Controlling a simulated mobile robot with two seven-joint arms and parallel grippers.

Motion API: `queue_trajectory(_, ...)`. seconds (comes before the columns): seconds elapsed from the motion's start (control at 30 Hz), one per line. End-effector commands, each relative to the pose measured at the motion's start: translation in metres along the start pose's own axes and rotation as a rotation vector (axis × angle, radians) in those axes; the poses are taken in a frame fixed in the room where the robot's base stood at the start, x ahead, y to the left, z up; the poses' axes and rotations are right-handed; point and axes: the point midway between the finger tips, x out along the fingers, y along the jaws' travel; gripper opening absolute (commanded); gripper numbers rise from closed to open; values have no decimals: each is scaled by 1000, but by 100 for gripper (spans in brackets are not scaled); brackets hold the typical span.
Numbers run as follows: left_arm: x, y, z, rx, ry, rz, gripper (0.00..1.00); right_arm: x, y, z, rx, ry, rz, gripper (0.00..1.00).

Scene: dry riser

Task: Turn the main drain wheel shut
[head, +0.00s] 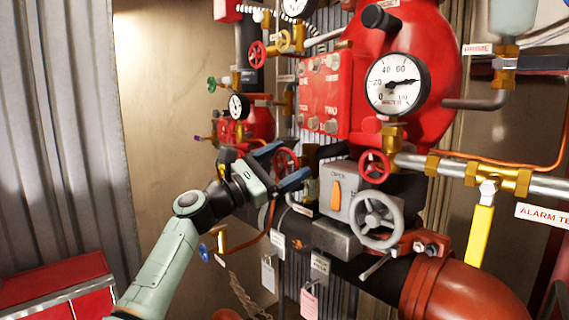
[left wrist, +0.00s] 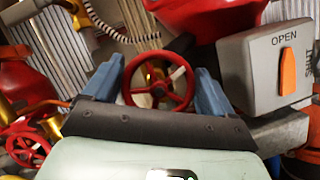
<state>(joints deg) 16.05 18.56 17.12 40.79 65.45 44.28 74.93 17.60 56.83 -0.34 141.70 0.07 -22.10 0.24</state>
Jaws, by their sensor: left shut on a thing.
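A small red handwheel (head: 287,161) with a brass stem sits left of the grey OPEN/SHUT box. I take it for the main drain wheel, though I can read no label on it. My left gripper (head: 282,164) reaches it from the left, its two blue fingers on opposite sides of the rim, shut on it. In the left wrist view the red wheel (left wrist: 158,89) shows whole, with spokes and hub, between the fingers of the left gripper (left wrist: 160,78). My right gripper is in neither view.
The grey box (head: 340,190) with an orange pointer and a grey handwheel (head: 377,220) stand close right of the gripper. Another red wheel (head: 375,166) sits below the large gauge (head: 397,83). A red cabinet (head: 60,288) is at lower left.

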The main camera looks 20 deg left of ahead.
Motion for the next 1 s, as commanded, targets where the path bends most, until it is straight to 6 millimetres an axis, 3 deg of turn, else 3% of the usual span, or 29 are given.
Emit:
queue_trajectory(0.77, 0, 0, 3, 104, -4, -37, 55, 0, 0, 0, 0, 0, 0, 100)
queue_trajectory(0.8, 0, 0, 3, 104, -4, -37, 99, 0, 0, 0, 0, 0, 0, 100)
queue_trajectory(1.0, 0, 0, 2, 102, -2, -39, 100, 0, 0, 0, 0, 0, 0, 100)
